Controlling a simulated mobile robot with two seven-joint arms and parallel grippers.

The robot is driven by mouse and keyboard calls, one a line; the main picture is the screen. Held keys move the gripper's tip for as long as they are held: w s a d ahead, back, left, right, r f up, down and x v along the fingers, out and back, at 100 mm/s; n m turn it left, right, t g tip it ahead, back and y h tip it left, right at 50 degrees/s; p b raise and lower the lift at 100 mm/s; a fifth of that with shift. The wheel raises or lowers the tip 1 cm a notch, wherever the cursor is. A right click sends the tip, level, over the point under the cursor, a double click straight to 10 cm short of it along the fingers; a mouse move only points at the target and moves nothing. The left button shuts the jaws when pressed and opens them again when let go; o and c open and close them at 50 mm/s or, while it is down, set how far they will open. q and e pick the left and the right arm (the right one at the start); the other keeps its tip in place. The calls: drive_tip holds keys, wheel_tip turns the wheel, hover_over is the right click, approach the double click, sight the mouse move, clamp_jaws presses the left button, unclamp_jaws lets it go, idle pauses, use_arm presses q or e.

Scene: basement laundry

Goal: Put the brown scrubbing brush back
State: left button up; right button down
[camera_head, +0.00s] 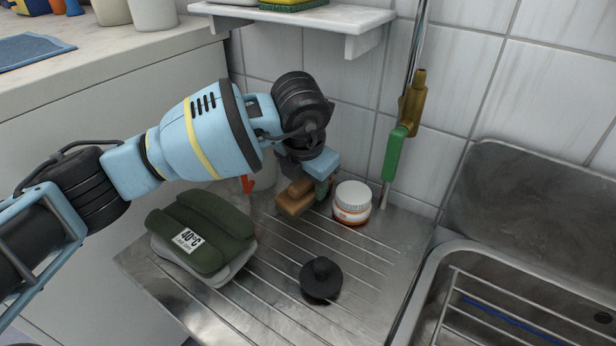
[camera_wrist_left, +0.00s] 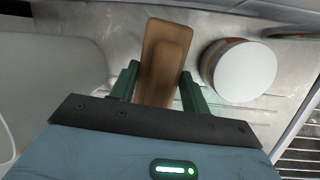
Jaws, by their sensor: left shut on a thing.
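The brown scrubbing brush (camera_head: 291,202) is a wooden block low over the ribbed metal drainboard (camera_head: 270,310), close to the tiled wall. In the left wrist view the brush (camera_wrist_left: 166,50) lies between the two green fingers. My left gripper (camera_head: 318,187) is shut on it and points down; the left wrist view also shows this gripper (camera_wrist_left: 160,85). I cannot tell whether the brush touches the drainboard. The brush's bristles are hidden. My right gripper is not in view.
A white-lidded jar (camera_head: 352,202) stands just right of the brush, also in the wrist view (camera_wrist_left: 244,70). Folded green cloths (camera_head: 203,230) lie at left, a black plug (camera_head: 321,280) in front. A wall shelf (camera_head: 290,15) hangs above; the sink (camera_head: 440,270) is right.

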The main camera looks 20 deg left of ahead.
sight(306, 181)
use_arm(q)
drive_tip(key=o, duration=1.1)
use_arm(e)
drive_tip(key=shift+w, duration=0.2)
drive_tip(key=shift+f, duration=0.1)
use_arm(q)
drive_tip(key=shift+b, duration=0.6)
drive_tip(key=p+v, duration=0.2)
drive_tip(key=v, duration=0.4)
drive_tip(key=shift+w+p, duration=0.1)
drive_tip(key=shift+p, duration=0.25)
drive_tip(key=s+d+p, duration=0.2)
drive_tip(key=s+p, duration=0.1)
drive_tip(key=s, duration=0.8)
drive_tip(key=shift+s+f, duration=0.35)
drive_tip(key=shift+f, duration=0.05)
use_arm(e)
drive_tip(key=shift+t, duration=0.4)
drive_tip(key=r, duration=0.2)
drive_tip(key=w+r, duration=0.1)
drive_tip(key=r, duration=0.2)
use_arm(q)
drive_tip(key=shift+d, duration=0.1)
